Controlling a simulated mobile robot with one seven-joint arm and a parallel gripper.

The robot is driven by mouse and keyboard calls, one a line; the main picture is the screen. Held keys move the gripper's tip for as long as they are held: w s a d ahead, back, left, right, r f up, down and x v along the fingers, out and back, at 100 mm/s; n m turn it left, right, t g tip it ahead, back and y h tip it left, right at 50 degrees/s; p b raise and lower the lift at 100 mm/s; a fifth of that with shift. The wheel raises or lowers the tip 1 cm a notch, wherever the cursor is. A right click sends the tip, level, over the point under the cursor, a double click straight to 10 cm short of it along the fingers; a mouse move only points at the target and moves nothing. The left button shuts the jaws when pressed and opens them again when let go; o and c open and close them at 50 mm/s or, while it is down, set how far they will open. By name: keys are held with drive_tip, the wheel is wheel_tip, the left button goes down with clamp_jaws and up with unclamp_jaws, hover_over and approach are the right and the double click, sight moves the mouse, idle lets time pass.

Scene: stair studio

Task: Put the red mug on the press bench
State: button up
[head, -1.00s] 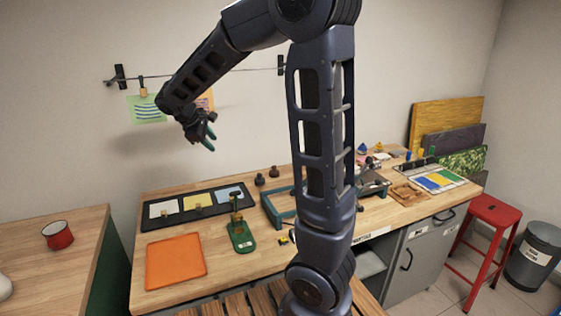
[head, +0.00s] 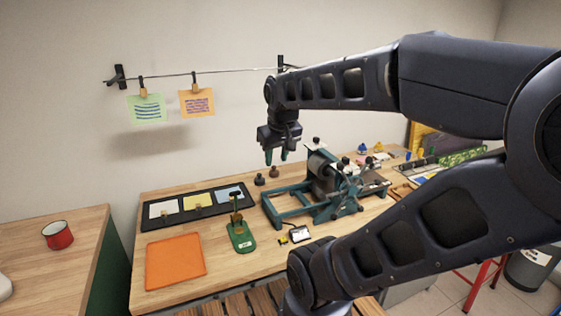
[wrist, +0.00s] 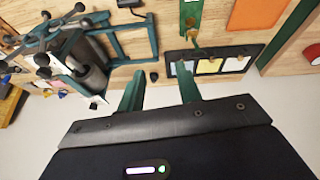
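The red mug (head: 58,236) stands upright on the wooden side counter (head: 40,275) at the far left in the head view. Part of it shows at the right edge of the wrist view (wrist: 313,54). The press bench (head: 222,272) is the wooden table in the middle, with a green press (head: 322,180) on it. My gripper (head: 276,157) points down above the back of the bench, left of the press roller and far from the mug. In the wrist view its two green fingers (wrist: 160,90) are apart with nothing between them.
An orange mat (head: 175,262), a small green stand (head: 240,238) and a black tray with coloured cards (head: 167,220) lie on the bench. Prints hang on a line (head: 196,101) behind. A gap separates counter and bench. A red stool (head: 480,285) is at the right.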

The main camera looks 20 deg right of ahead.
drive_tip(key=shift+s+d+f+m, duration=0.1)
drive_tip(key=shift+s+f+m, duration=0.1)
drive_tip(key=shift+s+m, duration=0.55)
drive_tip(key=o, duration=0.6)
drive_tip(key=shift+s+f, duration=0.1)
drive_tip(key=shift+s, duration=0.3)
drive_tip(key=shift+o, duration=0.2)
drive_tip(key=shift+w, duration=0.1)
